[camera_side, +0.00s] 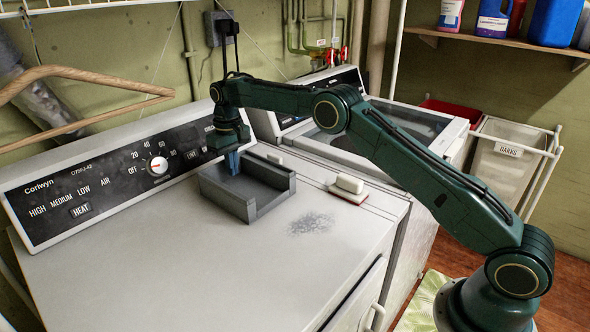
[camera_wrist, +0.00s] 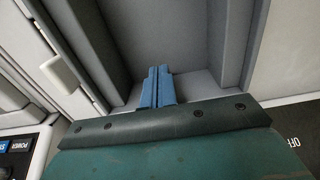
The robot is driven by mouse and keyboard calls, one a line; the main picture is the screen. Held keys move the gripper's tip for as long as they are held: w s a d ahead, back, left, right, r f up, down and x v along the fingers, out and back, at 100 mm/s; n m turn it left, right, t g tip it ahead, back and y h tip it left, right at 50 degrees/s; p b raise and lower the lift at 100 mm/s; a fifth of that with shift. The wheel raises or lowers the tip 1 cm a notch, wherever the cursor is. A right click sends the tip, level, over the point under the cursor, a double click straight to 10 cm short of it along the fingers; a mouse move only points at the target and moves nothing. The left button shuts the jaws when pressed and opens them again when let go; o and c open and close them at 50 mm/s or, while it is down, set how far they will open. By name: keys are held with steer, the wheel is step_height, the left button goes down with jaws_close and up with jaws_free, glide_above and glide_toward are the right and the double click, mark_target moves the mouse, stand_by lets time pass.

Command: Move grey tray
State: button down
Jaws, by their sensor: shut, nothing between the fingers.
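The grey tray (camera_side: 270,208) sits on the white top of the dryer, close to its control panel. It is a shallow box with a low gap in its front wall. My gripper (camera_side: 233,165) points down at the tray's back left part, with its blue fingers together. In the wrist view my gripper (camera_wrist: 158,88) is shut and empty, with the fingers over the inside of the grey tray (camera_wrist: 228,50). I cannot tell whether the fingertips touch the tray.
A brush with a white handle (camera_side: 349,184) lies right of the tray, near the dryer's right edge. A grey lint patch (camera_side: 311,223) is in front of the tray. The dryer's control panel (camera_side: 110,185) rises behind. The dryer top at front left is clear.

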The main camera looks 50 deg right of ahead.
steer(key=shift+s, duration=1.2)
step_height(320, 180, up, 10)
steer(key=shift+s, duration=0.2)
glide_above(295, 215)
step_height(295, 215, down, 3)
steer(key=shift+r, duration=0.1)
stand_by(0.5)
step_height(295, 215, down, 10)
steer(key=shift+f, duration=0.2)
steer(key=shift+w+r, duration=0.15)
steer(key=shift+w, duration=1.85)
